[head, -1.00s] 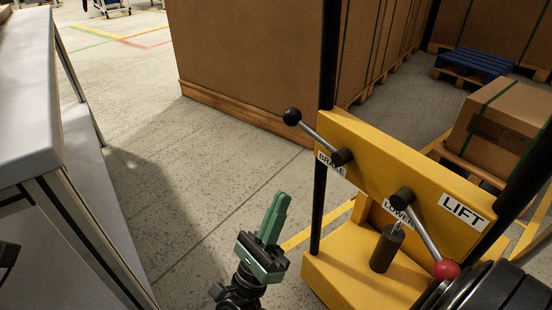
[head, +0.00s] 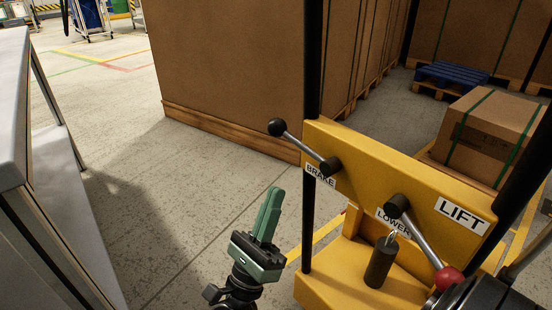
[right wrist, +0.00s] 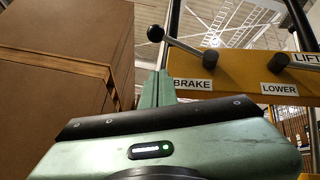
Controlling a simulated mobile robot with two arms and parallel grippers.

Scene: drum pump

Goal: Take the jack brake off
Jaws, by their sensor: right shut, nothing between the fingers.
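The brake lever (head: 304,147) is a grey rod with a black ball knob (head: 277,127), pivoted on the yellow jack panel (head: 385,172) above the BRAKE label (head: 320,175). The rod slopes up and to the left, so the knob stands out past the panel's left end. The lever also shows in the right wrist view (right wrist: 182,44). My right gripper (head: 272,195) is green, shut and empty, pointing up. In the head view it is below and left of the lever, apart from it. In the right wrist view its fingers (right wrist: 157,80) are below the knob. My left gripper is not in view.
A red-knobbed lever (head: 425,240) slopes down right beside the LOWER (head: 393,221) and LIFT (head: 461,214) labels. Black posts flank the panel. A grey table (head: 14,110) is at left. Tall cartons (head: 225,75) stand behind. Open floor (head: 170,210) lies between.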

